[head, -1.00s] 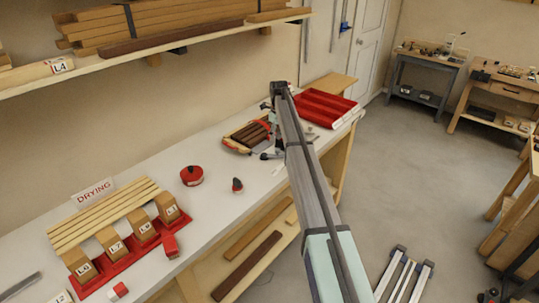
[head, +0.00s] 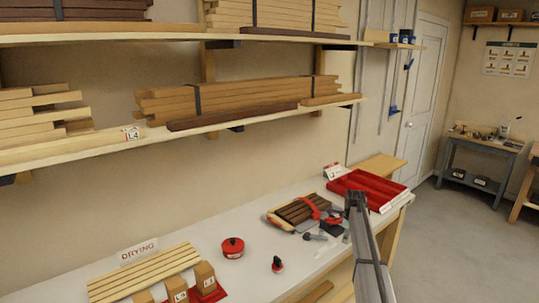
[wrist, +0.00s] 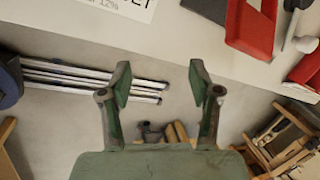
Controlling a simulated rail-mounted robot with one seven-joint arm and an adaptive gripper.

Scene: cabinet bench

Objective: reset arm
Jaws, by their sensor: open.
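My gripper (wrist: 158,85) shows in the wrist view with its two green fingers spread wide apart and nothing between them. It hangs over the grey floor just off the edge of the pale bench top (wrist: 190,45). In the head view my arm rises from the bottom right, in front of the bench's right part, and the gripper's fingers cannot be made out there.
On the bench are a red tray (head: 362,187), a bundle of dark wood strips (head: 300,210), a red round tin (head: 233,248) and pale strips on blocks (head: 145,272) by a DRYING sign (head: 139,251). Shelves of timber (head: 230,97) hang above.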

